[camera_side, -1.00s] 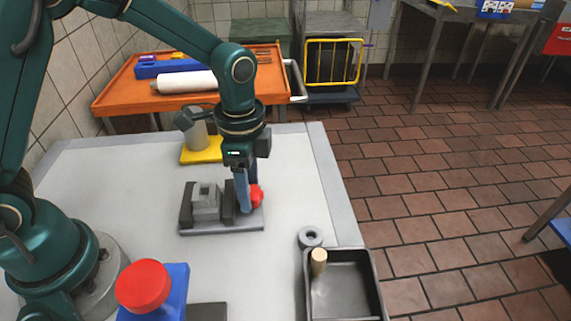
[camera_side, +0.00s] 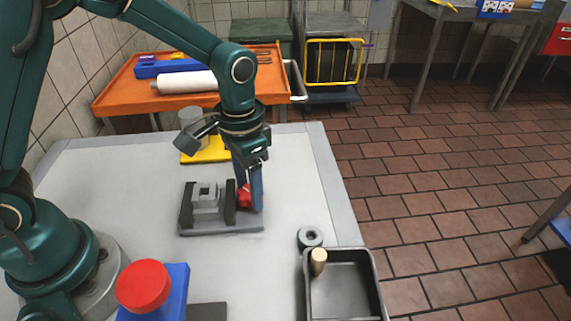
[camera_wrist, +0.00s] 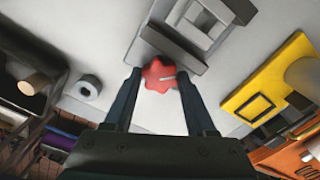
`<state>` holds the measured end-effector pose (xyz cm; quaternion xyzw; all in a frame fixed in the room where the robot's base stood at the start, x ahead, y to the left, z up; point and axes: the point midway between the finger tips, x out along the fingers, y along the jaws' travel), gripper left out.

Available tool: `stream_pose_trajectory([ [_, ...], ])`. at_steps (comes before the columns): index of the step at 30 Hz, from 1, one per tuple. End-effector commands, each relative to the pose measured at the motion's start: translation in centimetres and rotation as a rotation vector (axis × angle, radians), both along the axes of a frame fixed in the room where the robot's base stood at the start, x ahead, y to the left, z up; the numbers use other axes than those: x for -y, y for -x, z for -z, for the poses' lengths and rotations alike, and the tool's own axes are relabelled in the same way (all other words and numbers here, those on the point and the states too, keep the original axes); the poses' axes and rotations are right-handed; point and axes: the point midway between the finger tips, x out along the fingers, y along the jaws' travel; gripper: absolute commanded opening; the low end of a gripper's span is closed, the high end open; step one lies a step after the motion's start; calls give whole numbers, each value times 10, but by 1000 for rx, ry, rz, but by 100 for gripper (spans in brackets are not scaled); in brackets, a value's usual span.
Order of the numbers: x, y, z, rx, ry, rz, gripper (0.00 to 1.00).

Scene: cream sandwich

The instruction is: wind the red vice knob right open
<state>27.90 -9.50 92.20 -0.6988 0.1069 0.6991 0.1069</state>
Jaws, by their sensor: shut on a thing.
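The red vice knob (camera_side: 243,195) is on the right end of the grey vice (camera_side: 207,205), which stands on the white table. My gripper (camera_side: 250,208) points down at the knob with its fingers on either side of it. In the wrist view the star-shaped red knob (camera_wrist: 159,76) sits between the two fingertips (camera_wrist: 158,76), and the gripper is shut on it. A pale line marks the knob's face. In the side view the near finger hides part of the knob. A grey block stands between the vice's dark jaws.
A grey ring (camera_side: 310,237) and a dark tray (camera_side: 377,285) with a wooden peg (camera_side: 318,262) lie to the right. A blue box with a red button (camera_side: 143,287) is at the front. A yellow plate (camera_side: 207,151) with a grey cylinder is behind the vice.

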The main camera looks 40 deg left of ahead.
Motion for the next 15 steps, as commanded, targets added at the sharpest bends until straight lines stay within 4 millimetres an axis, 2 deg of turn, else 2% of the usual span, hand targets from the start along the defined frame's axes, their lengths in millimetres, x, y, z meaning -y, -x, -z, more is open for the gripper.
stream_pose_trajectory([
  [6,0,0,-1,1,1,-113,1],
  [15,0,0,-1,1,1,-179,1],
])
